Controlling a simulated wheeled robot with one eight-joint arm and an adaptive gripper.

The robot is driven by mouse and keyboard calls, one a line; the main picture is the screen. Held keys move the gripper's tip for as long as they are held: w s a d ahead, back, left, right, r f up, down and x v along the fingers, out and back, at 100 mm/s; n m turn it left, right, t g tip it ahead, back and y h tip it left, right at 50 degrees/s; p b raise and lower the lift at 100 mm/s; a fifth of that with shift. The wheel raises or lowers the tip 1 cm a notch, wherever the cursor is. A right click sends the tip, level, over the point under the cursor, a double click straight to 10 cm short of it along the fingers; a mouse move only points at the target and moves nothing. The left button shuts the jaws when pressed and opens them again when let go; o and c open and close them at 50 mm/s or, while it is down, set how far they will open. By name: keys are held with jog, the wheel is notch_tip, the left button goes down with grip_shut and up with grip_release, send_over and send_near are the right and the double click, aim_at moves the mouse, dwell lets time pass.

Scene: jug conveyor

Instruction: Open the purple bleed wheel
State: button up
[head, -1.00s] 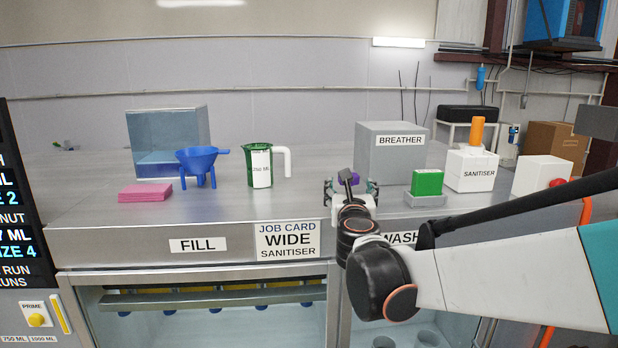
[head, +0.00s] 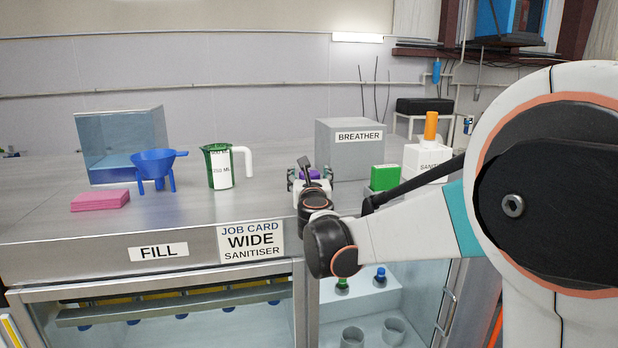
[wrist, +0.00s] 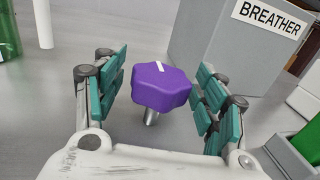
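The purple bleed wheel (wrist: 162,86) is a lobed knob with a white mark on top, on a short metal stem. In the wrist view it sits between the two green-padded fingers of my gripper (wrist: 160,88), with a visible gap on each side. My gripper is open around it and not touching it. In the head view my gripper (head: 310,178) is over the counter in front of the breather box, and only a little of the purple wheel (head: 309,174) shows behind my wrist.
The grey BREATHER box (head: 350,150) stands close behind the wheel. A green block (head: 385,177) and a white sanitiser container (head: 427,160) are to the right. A green jug (head: 220,168), blue funnel (head: 155,165) and pink pad (head: 100,200) are on the left.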

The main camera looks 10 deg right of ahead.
jog(key=c, duration=0.7)
jog(key=shift+d+n+y, duration=0.1)
jog(key=shift+n+y, duration=0.2)
jog(key=shift+y, duration=0.1)
jog(key=n+y+b, duration=0.1)
jog(key=n+y, duration=0.1)
jog(key=y, duration=0.1)
jog(key=n+y+b, duration=0.2)
jog(key=y, duration=0.2)
jog(key=shift+d+f+n, duration=0.1)
jog(key=shift+n, duration=0.2)
jog(key=n+g+y+b, duration=0.1)
jog(key=n+g+y, duration=0.1)
jog(key=y, duration=0.1)
jog(key=n+g+y+b, duration=0.1)
jog(key=n+y, duration=0.2)
jog(key=y, duration=0.1)
jog(key=shift+g, duration=0.4)
jog(key=shift+y, duration=0.3)
jog(key=o, duration=1.1)
